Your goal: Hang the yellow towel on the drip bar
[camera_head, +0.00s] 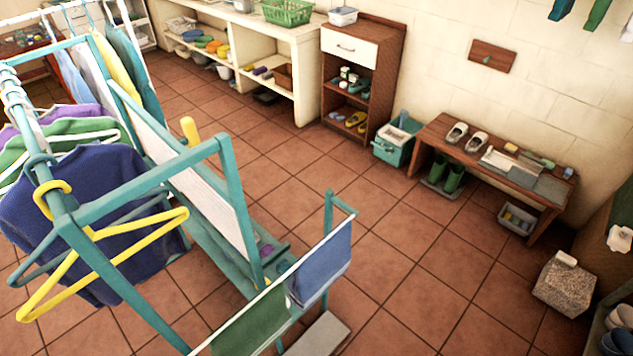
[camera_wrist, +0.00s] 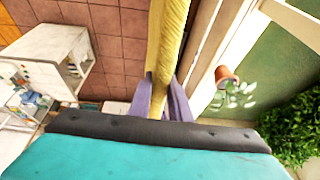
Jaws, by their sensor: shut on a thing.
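In the wrist view, the purple fingers of my gripper (camera_wrist: 161,88) are shut on a yellow towel (camera_wrist: 170,40). The towel shows as a narrow folded strip running up out of the picture. My gripper and this held towel cannot be made out in the head view. The head view shows a teal rack with a low rail at its front right, carrying a blue cloth (camera_head: 322,262) and a green cloth (camera_head: 250,322). I cannot tell for sure which bar is the drip bar.
A yellow hanger (camera_head: 120,240) and a dark blue sweater (camera_head: 85,205) hang on the teal rack. A brown bench (camera_head: 440,130) with shoes stands by the wall. The tiled floor between is clear. A plant pot (camera_wrist: 226,74) shows in the wrist view.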

